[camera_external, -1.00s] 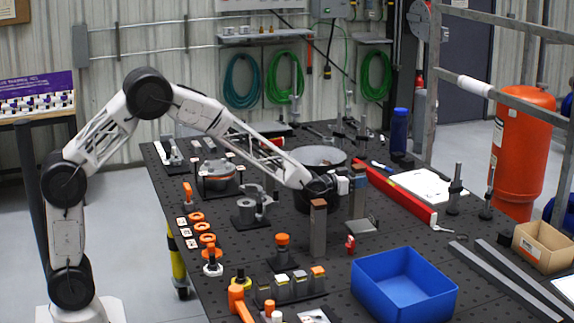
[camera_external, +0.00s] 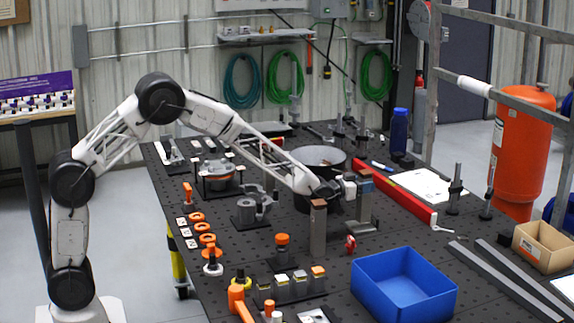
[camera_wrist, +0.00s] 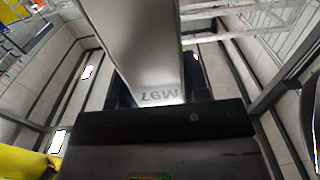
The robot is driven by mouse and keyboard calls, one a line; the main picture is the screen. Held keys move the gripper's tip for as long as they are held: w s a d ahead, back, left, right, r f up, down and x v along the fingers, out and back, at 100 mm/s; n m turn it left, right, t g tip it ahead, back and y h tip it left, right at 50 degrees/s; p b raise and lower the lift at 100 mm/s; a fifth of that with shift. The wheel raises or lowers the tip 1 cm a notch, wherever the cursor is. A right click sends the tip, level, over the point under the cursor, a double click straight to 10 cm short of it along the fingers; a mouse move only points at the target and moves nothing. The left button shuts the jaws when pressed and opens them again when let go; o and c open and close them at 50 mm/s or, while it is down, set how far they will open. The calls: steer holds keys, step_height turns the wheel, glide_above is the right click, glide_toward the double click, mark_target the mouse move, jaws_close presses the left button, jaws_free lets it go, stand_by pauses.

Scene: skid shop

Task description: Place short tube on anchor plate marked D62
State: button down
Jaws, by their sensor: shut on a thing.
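My gripper (camera_external: 350,187) is shut on a grey square tube (camera_external: 365,208) with a blue and brown top end, held about upright at its side. In the wrist view the same tube (camera_wrist: 150,50) fills the middle between the jaws, with characters printed on its face upside down. A grey plate (camera_external: 362,229) lies at or just under the tube's lower end; I cannot tell whether they touch. No D62 marking is readable. Another grey square tube (camera_external: 317,232) with a brown top stands upright to the left of the held one.
A small red item (camera_external: 350,243) lies close in front of the plate. A blue bin (camera_external: 405,285) stands at the front right, and a long red bar (camera_external: 402,194) lies to the right. A round dark pan (camera_external: 320,156) sits behind my gripper. Orange parts (camera_external: 205,240) lie to the left.

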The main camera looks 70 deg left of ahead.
steer(key=shift+f, duration=0.75)
steer(key=c, duration=0.6)
jaws_free()
steer(key=s, duration=1.2)
steer(key=shift+r, duration=0.2)
